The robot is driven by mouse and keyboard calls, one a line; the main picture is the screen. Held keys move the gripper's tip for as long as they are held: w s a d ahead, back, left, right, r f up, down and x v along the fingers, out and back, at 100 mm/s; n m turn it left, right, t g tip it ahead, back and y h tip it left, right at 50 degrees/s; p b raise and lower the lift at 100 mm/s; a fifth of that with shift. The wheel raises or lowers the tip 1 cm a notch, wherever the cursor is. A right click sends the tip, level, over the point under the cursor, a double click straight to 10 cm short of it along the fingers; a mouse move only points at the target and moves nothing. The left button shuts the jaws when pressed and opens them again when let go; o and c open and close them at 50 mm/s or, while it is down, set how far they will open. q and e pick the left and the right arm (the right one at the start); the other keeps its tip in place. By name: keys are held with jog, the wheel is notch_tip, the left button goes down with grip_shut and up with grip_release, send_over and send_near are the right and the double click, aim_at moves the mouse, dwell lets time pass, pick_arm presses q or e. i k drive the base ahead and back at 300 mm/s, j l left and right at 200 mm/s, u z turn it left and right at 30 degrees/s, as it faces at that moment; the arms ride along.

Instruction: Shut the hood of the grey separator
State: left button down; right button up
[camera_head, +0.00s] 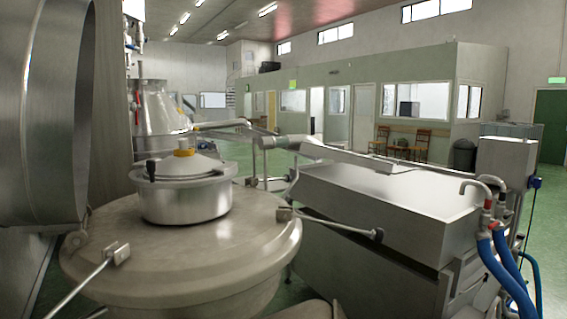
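A grey metal machine with a broad round top (240,243) stands close in front of me, and I take it for the separator. A small steel pot-like housing (186,200) with a yellow cap sits on that top. A large round steel shell (45,110) stands on edge at the far left, cut off by the picture. It may be the raised hood, but I cannot tell how it joins the machine. Neither of my grippers is in the head view.
Clamp rods, one at left (92,277) and one at right (335,222), stick out from the round top. A long grey boxy machine (400,205) stands at right, with blue hoses (507,275) beside it. Green floor shows beyond.

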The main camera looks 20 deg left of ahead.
aim_at(47, 47)
jog(key=u, duration=2.25)
